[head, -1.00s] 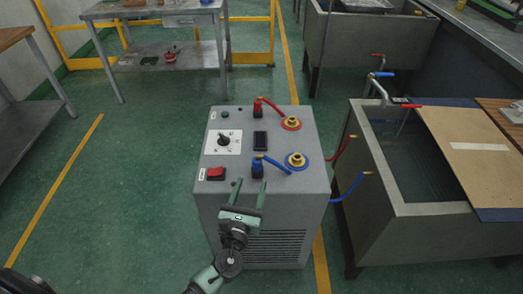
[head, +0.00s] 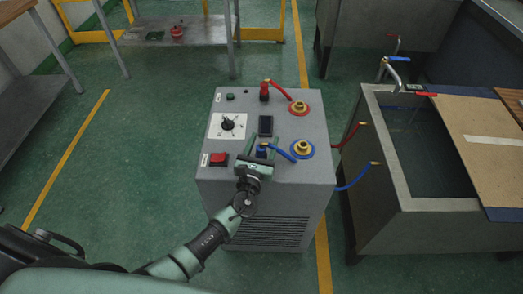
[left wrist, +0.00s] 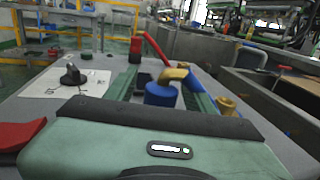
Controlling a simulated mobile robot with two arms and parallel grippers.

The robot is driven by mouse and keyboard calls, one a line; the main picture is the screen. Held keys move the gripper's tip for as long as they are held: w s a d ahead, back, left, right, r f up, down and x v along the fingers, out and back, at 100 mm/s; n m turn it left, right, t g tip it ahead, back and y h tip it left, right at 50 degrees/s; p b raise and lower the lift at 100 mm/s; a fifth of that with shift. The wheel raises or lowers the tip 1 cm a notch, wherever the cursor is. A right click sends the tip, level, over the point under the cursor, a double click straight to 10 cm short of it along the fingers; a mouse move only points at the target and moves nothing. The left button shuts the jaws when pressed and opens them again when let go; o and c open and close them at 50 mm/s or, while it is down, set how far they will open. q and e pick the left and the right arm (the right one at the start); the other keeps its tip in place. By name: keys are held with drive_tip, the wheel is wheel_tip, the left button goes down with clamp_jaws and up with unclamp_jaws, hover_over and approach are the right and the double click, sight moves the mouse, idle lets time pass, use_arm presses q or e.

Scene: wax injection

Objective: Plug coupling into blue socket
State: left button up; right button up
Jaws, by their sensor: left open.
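The blue coupling (head: 261,152) stands on top of the grey machine, with a short blue hose (head: 281,152) curving right from it. In the left wrist view the coupling (left wrist: 160,94) is upright with a brass elbow on top. My left gripper (head: 263,145) is open, with one finger on each side of the coupling; whether either finger touches it I cannot tell. The blue socket (head: 303,149), a brass fitting in a blue ring, is just right of the coupling. No coupling sits on it. My right gripper is out of view.
A red coupling (head: 264,92) and red-ringed socket (head: 299,108) are farther back on the machine. A red switch (head: 218,159), a knob (head: 228,122) and a dark display (head: 266,126) are also on top. A water tank (head: 400,150) stands to the right.

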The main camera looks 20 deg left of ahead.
use_arm(q)
clamp_jaws()
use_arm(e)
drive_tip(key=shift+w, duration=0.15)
use_arm(q)
drive_tip(key=shift+r, duration=0.1)
